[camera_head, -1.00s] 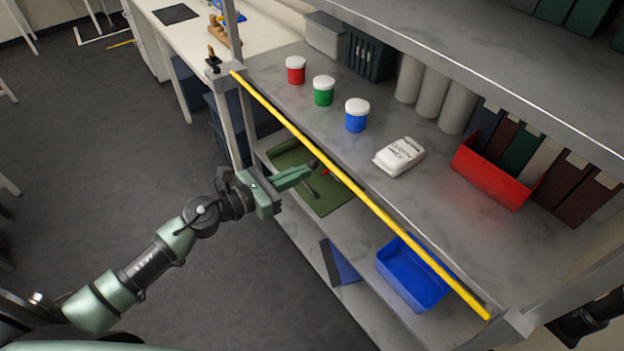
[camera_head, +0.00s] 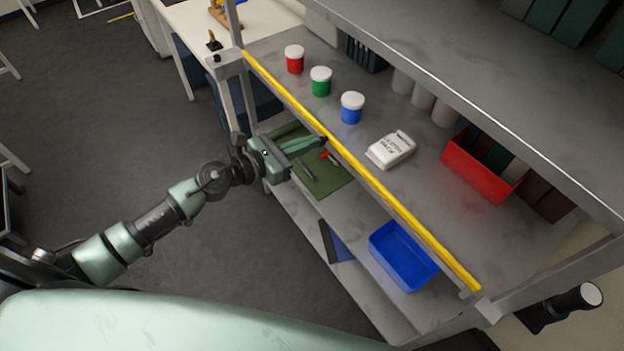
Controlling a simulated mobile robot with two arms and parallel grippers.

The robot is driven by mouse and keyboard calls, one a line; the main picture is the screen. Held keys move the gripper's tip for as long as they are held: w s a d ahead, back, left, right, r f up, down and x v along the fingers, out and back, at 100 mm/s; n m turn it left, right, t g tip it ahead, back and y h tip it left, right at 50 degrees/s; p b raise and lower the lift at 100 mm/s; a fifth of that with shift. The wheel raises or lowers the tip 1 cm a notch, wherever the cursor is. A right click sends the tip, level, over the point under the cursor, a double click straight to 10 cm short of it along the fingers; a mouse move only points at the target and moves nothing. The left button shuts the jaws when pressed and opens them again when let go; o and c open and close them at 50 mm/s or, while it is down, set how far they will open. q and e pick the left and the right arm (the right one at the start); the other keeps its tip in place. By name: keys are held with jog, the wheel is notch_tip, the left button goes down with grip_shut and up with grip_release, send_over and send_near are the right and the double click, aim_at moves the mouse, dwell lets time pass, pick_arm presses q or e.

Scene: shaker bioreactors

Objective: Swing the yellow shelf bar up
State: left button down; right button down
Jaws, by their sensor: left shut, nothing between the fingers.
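The yellow shelf bar (camera_head: 385,192) runs along the front edge of the middle shelf, from the left post to the right post. It lies low, across the shelf front. My left gripper (camera_head: 322,141) is shut and empty. Its fingertips are at the bar, left of its middle, and appear just under or against it; I cannot tell whether they touch. My right gripper is not clearly visible; a dark cylindrical part shows at the lower right, beyond the right post.
A red bin (camera_head: 478,170) holds binders. Below are a green mat (camera_head: 325,178) and a blue tray (camera_head: 402,258). The upper shelf overhangs.

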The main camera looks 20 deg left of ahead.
jog(key=shift+w+d+r, duration=0.2)
jog(key=shift+w, duration=0.05)
dwell(0.3)
